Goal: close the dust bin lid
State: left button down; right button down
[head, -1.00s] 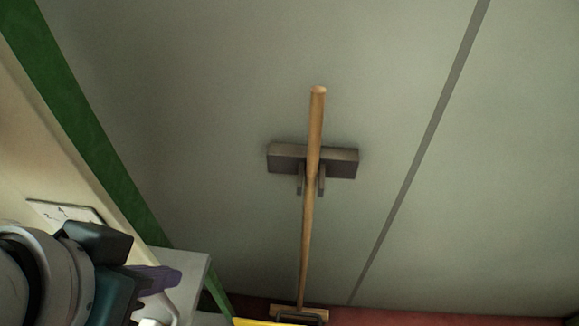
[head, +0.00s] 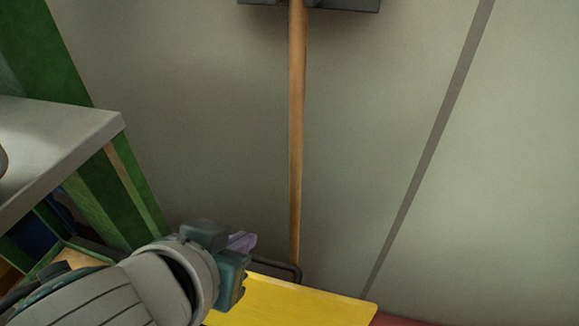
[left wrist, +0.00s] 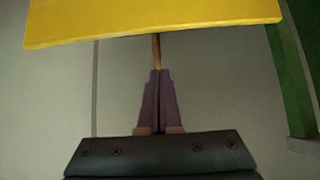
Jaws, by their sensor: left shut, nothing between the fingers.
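A flat yellow panel, which looks like the dust bin lid (head: 305,302), is at the bottom of the head view, partly cut off by the frame and covered by my left arm. The bin's body does not show, and how far the lid stands open cannot be told. My left gripper (head: 243,241) is shut and empty, its purple fingertips just beyond the panel's upper left edge in the picture. In the left wrist view the closed fingers (left wrist: 158,76) point toward the lid (left wrist: 150,20), which spans the top; contact cannot be told. My right gripper is not in view.
A grey shelf (head: 60,140) with green posts stands at the left, close to my left arm. The wall to the right is clear.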

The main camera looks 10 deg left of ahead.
aim_at(257, 257)
pick_arm(q)
jog(key=w+f+b, duration=0.1)
jog(key=f, duration=0.1)
jog(key=w+f+b, duration=0.1)
jog(key=f, duration=0.2)
jog(key=w+f+b, duration=0.1)
jog(key=f+b, duration=0.1)
jog(key=shift+w+d+f, duration=0.15)
jog(key=shift+w, duration=0.15)
jog(key=shift+s, duration=0.15)
